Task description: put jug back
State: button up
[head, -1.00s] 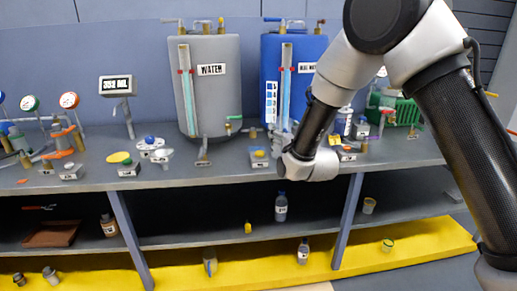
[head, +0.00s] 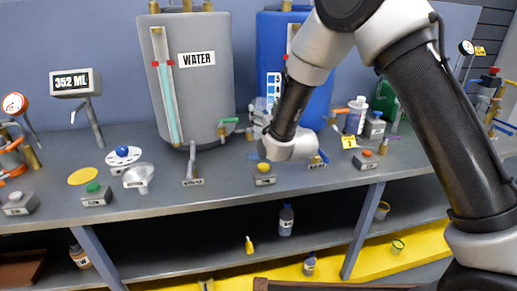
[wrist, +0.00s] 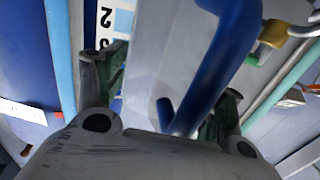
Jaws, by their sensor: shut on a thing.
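In the wrist view my gripper (wrist: 163,95) has a finger on each side of a pale, see-through body with a thick blue handle, which I take to be the jug (wrist: 165,45). The blue handle (wrist: 220,75) runs down between the fingers. In the head view the clear jug (head: 259,112) shows partly in front of the blue tank (head: 268,50), just left of my wrist. My wrist hides the gripper and much of the jug there. I cannot tell from this whether the jug touches the bench.
The grey water tank (head: 215,95) stands left of the jug. A funnel (head: 138,176), a yellow disc (head: 82,176) and small button boxes are along the bench (head: 220,203). A white bottle (head: 356,115) stands right of my wrist. A lower shelf holds a dark bottle (head: 286,220).

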notch_tip(320, 180, down, 10)
jog(key=shift+r, duration=0.25)
jog(key=o, duration=1.5)
jog(key=shift+f, duration=0.1)
